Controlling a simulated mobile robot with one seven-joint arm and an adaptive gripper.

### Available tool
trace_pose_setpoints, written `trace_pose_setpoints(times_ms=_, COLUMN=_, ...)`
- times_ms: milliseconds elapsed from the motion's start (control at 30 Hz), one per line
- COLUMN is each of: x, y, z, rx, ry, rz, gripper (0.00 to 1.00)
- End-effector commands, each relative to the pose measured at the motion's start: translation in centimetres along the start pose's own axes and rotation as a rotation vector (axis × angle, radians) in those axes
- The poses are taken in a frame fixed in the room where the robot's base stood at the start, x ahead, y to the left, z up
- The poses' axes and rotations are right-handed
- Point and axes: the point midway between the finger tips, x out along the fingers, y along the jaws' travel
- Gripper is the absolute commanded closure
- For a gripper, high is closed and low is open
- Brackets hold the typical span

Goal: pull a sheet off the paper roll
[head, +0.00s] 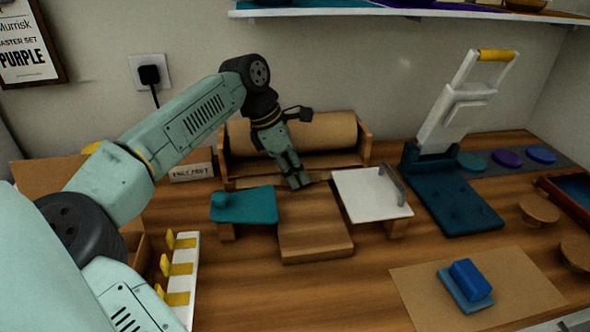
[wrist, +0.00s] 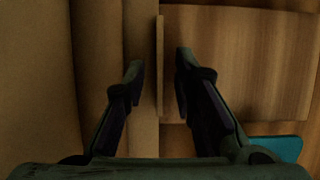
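The brown paper roll (head: 310,133) lies across a wooden holder (head: 366,146) at the back of the table. It fills the left of the wrist view (wrist: 35,80). My gripper (head: 299,182) points down at the holder's front edge. In the wrist view my gripper (wrist: 159,64) is open, one finger on each side of a thin tan strip (wrist: 160,80) standing on edge. I cannot tell whether this strip is the paper's free end or part of the holder. Neither finger visibly touches it.
A wooden block (head: 315,238) lies in front of the holder, between a teal plate (head: 243,205) and a white plate with a handle (head: 368,193). A white-and-teal lever press (head: 452,200) stands right. A blue block (head: 470,279) sits on a brown sheet (head: 420,300) at front right.

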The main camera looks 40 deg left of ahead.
Motion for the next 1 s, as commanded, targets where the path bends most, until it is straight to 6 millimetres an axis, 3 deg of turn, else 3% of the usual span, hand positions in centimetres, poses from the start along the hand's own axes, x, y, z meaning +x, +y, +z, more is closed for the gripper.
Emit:
trace_pose_setpoints(times_ms=400, x=-0.04, y=0.01, z=-0.01, rx=0.0, ry=0.0, rz=0.0, gripper=1.0)
trace_pose_setpoints(times_ms=1000, x=-0.06, y=0.01, z=-0.01, rx=0.0, ry=0.0, rz=0.0, gripper=1.0)
